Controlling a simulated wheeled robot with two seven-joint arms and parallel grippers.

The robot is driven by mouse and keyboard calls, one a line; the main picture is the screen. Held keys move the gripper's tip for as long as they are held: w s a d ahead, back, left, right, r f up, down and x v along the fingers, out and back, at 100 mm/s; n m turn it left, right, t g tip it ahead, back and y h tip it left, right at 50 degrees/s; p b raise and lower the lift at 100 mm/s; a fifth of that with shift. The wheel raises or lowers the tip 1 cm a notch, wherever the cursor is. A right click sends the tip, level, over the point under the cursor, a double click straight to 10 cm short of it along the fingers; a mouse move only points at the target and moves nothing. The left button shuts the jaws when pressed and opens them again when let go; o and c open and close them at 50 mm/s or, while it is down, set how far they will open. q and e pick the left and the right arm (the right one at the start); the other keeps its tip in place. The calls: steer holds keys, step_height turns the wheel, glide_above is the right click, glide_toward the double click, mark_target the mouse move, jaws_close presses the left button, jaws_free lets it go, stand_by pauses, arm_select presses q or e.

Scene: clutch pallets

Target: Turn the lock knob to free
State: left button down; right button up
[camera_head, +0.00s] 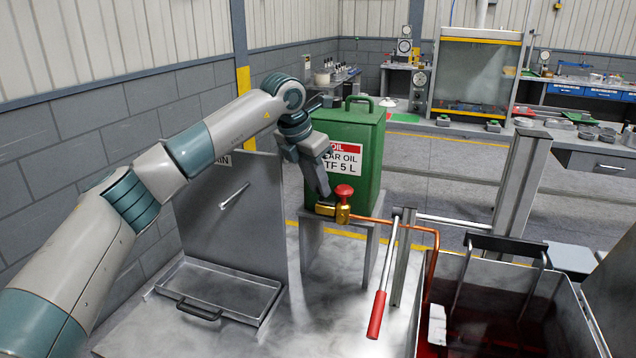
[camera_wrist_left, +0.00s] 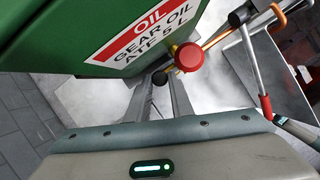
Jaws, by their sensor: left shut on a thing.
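A brass valve (camera_head: 343,212) with a red knob (camera_head: 344,192) on top sits at the front of the green oil can. The red knob also shows in the left wrist view (camera_wrist_left: 189,57). A small black knob (camera_wrist_left: 160,78) shows beside it at the valve's left end. My left gripper (camera_head: 324,196) reaches down to this left end, and its fingers (camera_wrist_left: 160,88) are shut on the black knob. The red knob is just right of the fingers, apart from them. Any lock marking is too small to read.
The green can (camera_head: 372,146) stands on a grey stand (camera_head: 371,236). A copper pipe (camera_head: 436,260) runs right from the valve. A red-handled lever (camera_head: 377,314) stands in front. A shallow metal tray (camera_head: 262,296) lies left; an open bin (camera_head: 570,318) is at right.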

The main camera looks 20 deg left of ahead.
arm_select(q)
steer(key=shift+w+a+r+m+h+p, duration=0.1)
steer(key=shift+m+h+p, duration=0.2)
steer(key=shift+m, duration=1)
steer(key=shift+m+g+p, duration=0.3)
steer(key=shift+w+m+h, duration=0.1)
steer(key=shift+m+h, duration=0.2)
steer(key=shift+m, duration=0.1)
steer(key=shift+m+p, duration=0.35)
steer(key=shift+m, duration=0.15)
steer(key=shift+a, duration=0.1)
steer(key=shift+g, duration=0.3)
arm_select(e)
steer(key=shift+g, duration=0.4)
steer(key=s, duration=0.1)
steer(key=s+d+f, duration=0.1)
steer(key=s, duration=0.1)
steer(key=shift+s+d+f, duration=0.2)
steer(key=shift+s+d, duration=0.1)
